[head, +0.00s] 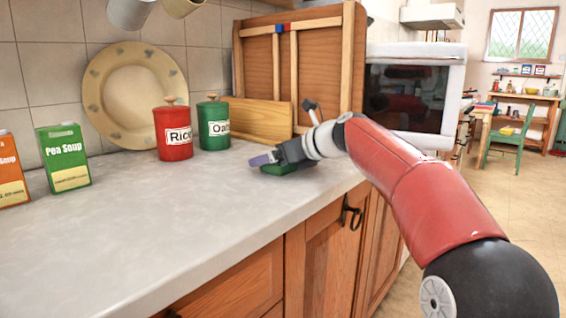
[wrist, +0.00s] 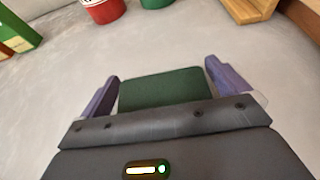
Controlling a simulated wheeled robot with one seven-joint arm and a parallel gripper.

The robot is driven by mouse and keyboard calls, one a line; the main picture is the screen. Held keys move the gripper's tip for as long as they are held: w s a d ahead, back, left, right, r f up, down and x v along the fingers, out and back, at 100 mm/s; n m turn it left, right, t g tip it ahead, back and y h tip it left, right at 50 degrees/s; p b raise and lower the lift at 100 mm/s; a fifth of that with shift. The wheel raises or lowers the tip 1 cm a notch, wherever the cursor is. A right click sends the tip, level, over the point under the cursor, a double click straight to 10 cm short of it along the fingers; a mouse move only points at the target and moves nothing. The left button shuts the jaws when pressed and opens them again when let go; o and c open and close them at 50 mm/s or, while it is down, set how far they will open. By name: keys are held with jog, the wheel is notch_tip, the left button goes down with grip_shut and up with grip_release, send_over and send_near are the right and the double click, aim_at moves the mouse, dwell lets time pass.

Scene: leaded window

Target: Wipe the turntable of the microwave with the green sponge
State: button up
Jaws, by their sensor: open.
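The green sponge (head: 277,169) lies on the grey countertop near its right end. In the wrist view the sponge (wrist: 162,90) sits between the two purple fingers of my gripper (wrist: 165,88), with gaps at both sides. My gripper (head: 262,160) is open and low over the counter, and it hides part of the sponge in the head view. The microwave (head: 412,95) stands at the right beyond the wooden rack, with its dark door facing out. The door looks shut. The turntable is not visible.
A red canister (head: 172,133) and a green canister (head: 213,128) stand behind the gripper. Soup cartons (head: 63,158) are at the left, and a large plate (head: 133,95) leans on the wall. A wooden rack (head: 345,60) stands just behind my wrist. The counter's front middle is clear.

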jog(key=c, duration=0.9)
jog(key=shift+o, duration=0.2)
jog(key=shift+r, duration=0.2)
